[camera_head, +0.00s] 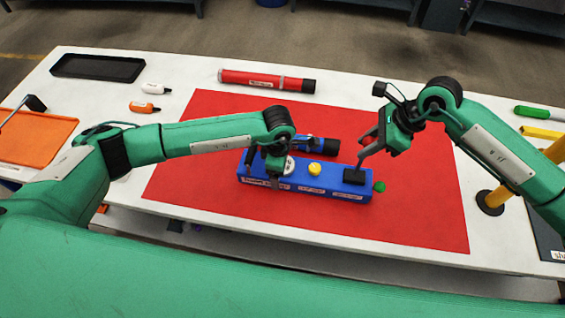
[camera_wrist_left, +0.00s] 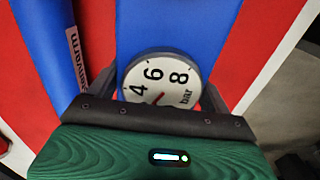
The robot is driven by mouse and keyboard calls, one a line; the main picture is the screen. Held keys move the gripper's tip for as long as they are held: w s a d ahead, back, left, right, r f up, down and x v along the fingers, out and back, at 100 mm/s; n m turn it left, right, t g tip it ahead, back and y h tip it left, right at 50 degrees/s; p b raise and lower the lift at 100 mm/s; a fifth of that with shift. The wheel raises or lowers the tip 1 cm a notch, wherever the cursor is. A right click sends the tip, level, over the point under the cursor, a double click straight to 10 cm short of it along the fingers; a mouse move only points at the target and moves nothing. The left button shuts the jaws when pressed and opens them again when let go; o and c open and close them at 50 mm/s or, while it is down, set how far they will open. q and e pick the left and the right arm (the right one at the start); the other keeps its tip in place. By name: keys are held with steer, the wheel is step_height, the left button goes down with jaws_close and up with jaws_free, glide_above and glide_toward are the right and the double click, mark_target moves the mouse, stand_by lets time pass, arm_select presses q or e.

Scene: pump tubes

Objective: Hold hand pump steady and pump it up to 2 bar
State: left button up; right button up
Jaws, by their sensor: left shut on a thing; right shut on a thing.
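The hand pump is a long blue block (camera_head: 285,185) lying on the red mat, with a yellow knob (camera_head: 315,168), a black pad (camera_head: 353,175) and a green knob (camera_head: 380,187). My left gripper (camera_head: 273,172) is shut on the pump block beside its gauge. The white round gauge (camera_wrist_left: 160,82) shows 4, 6, 8 and "bar" in the left wrist view; its red needle is partly hidden and I cannot read it.
A blue cylinder (camera_head: 325,146) lies just behind the pump. A red cylinder (camera_head: 265,80), a black tray (camera_head: 98,67) and small bottles (camera_head: 145,107) are at the back. An orange tray (camera_head: 35,135) is left; a yellow post (camera_head: 495,198) stands right. The red mat (camera_head: 420,225) is otherwise clear.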

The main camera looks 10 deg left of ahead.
arm_select(q)
steer(key=shift+a+f, duration=0.1)
steer(key=shift+f, duration=0.05)
arm_select(e)
steer(key=shift+a+r, duration=0.15)
steer(key=shift+a+h, duration=0.4)
steer(key=shift+a, duration=0.1)
steer(key=shift+a+h, duration=0.35)
steer(key=shift+h, duration=0.05)
arm_select(q)
steer(key=shift+s, duration=0.1)
arm_select(e)
steer(key=shift+a, duration=0.1)
steer(key=shift+a+f+h, duration=0.2)
steer(key=shift+a+h, duration=0.1)
steer(key=shift+h, duration=0.1)
steer(key=shift+w, duration=0.1)
steer(key=o, duration=1.2)
